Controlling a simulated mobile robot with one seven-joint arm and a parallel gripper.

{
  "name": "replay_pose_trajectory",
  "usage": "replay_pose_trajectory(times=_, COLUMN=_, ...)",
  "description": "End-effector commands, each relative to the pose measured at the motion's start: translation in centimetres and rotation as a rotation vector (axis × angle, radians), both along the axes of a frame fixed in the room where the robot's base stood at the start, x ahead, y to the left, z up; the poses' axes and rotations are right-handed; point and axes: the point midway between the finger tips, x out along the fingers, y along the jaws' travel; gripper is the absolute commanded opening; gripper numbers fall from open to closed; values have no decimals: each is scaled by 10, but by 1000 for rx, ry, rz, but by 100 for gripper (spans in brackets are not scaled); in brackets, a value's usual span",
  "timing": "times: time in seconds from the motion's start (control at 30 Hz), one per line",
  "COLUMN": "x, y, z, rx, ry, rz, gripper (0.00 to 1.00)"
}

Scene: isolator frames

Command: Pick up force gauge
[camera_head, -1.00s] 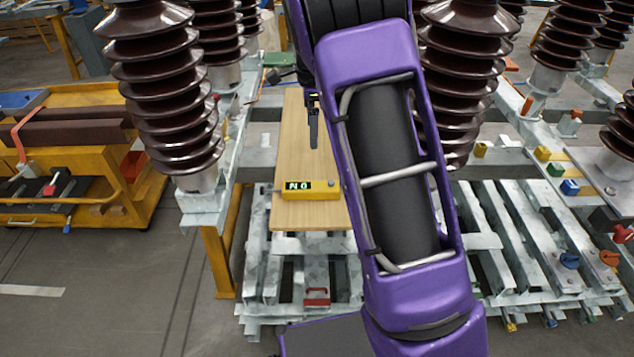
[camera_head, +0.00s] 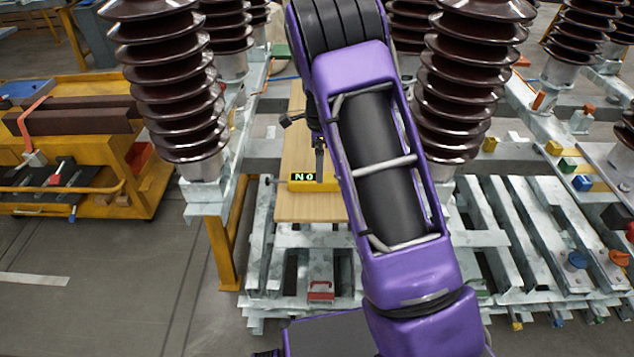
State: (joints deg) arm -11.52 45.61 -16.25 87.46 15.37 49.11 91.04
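The force gauge (camera_head: 300,187) is a small yellow box with a dark display showing bright characters. It lies near the front end of a wooden board (camera_head: 293,209) in the head view. My gripper (camera_head: 319,172) is a dark shape at the end of my purple arm, pointing down at the gauge. In the picture its tip overlaps the gauge and covers part of its display. I cannot tell whether it touches the gauge or hangs above it. The finger gap does not show. The right part of the gauge is hidden by my arm.
Tall brown ribbed insulators stand left (camera_head: 172,90) and right (camera_head: 468,95) of the board. A metal frame (camera_head: 262,255) lies below it. A yellow cart (camera_head: 100,192) stands at far left. Slatted metal frames (camera_head: 510,220) lie on the right.

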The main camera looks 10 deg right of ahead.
Motion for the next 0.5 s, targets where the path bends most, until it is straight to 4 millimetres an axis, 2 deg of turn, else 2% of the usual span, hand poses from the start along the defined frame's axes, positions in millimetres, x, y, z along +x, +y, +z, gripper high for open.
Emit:
replay_pose_trajectory(times=0.3, x=-2, y=-1, z=-45, rx=-1, ry=2, rz=-1, gripper=95)
replay_pose_trajectory(times=0.5, x=-1, y=-1, z=-48, rx=0, ry=-1, rz=0, gripper=95)
